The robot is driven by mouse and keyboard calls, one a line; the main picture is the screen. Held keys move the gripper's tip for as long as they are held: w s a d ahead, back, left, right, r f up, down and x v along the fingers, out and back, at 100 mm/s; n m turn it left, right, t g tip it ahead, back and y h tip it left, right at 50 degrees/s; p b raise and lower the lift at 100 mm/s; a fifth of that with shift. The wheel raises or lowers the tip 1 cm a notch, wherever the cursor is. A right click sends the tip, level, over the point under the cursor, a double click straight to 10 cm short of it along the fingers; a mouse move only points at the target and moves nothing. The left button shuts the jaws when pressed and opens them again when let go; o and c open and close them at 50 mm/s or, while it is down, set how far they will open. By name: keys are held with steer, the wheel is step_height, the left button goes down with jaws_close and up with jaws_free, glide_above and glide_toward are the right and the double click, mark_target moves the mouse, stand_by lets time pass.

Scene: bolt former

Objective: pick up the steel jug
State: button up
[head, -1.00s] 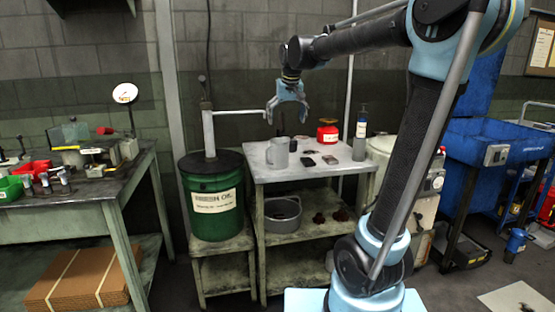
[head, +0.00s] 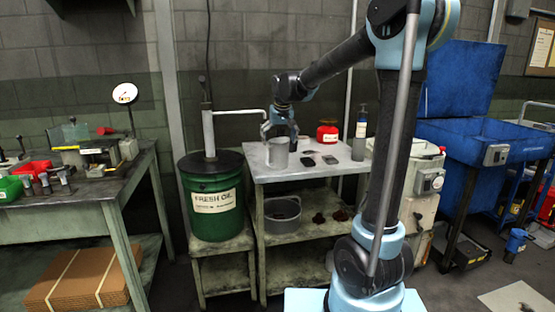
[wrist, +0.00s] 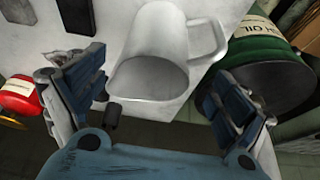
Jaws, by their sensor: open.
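The steel jug (head: 277,155) is a plain grey jug standing upright at the left part of the bench top (head: 300,173). In the wrist view the jug (wrist: 160,50) shows its open mouth toward the camera, with its handle on the right. My gripper (head: 279,130) is just above and behind the jug in the head view. In the wrist view my gripper's blue fingers (wrist: 155,82) are spread wide, one on each side of the jug, and hold nothing. I cannot tell whether either finger touches it.
A green oil drum (head: 212,220) stands left of the bench. Its pump spout (head: 240,112) reaches toward my gripper. A red can (head: 327,134), a dark bottle (head: 359,148) and small dark flat items (head: 330,160) are on the bench to the jug's right. A grey pot (head: 282,213) sits on the lower shelf.

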mark_target(275, 155)
steer(key=shift+d+x, duration=0.15)
steer(key=shift+x, duration=1.25)
steer(key=shift+d+x, duration=0.15)
steer(key=shift+x, duration=1.25)
steer(key=shift+w, duration=0.15)
steer(key=shift+r, duration=0.1)
steer(key=c, duration=1.3)
